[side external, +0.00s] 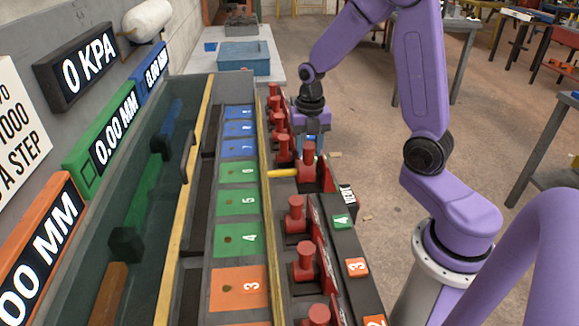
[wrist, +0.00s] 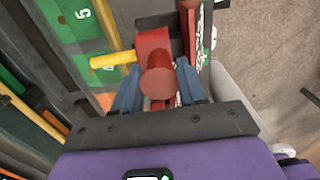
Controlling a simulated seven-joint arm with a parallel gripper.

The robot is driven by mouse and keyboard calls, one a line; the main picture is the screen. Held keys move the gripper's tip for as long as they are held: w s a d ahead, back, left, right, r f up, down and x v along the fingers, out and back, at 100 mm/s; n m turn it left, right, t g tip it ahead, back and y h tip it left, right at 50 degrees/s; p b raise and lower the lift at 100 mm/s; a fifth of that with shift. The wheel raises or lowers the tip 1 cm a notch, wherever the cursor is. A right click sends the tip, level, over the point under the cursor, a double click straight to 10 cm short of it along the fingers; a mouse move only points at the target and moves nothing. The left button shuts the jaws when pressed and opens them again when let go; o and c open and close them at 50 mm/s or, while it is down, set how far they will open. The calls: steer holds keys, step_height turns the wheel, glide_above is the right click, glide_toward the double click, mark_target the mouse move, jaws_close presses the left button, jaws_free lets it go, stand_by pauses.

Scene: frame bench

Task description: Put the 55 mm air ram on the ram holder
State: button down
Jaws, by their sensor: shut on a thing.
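In the wrist view my gripper (wrist: 158,80) is shut on the red piece (wrist: 155,52), a blue-grey finger on each side. The yellow rod (wrist: 113,60) reaches left toward the green pad. I cannot read a 55 mm mark on the piece. I cannot tell which part is the ram holder.
Several similar red pieces (side external: 296,214) line the bench's right edge. Numbered orange, green and blue pads (side external: 237,202) run along the bench, with a yellow rail (side external: 182,215) to their left. Readout boxes (side external: 100,140) hang on the left wall. Open floor (side external: 365,215) lies right of the bench.

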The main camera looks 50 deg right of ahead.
steer(key=w+d+f, duration=0.1)
steer(key=w+f, duration=0.6)
steer(key=f, duration=0.3)
steer(key=shift+w+d, duration=0.25)
steer(key=shift+w, duration=0.1)
steer(key=shift+f, duration=0.25)
steer(key=c, duration=0.6)
jaws_free()
steer(key=shift+r, duration=0.1)
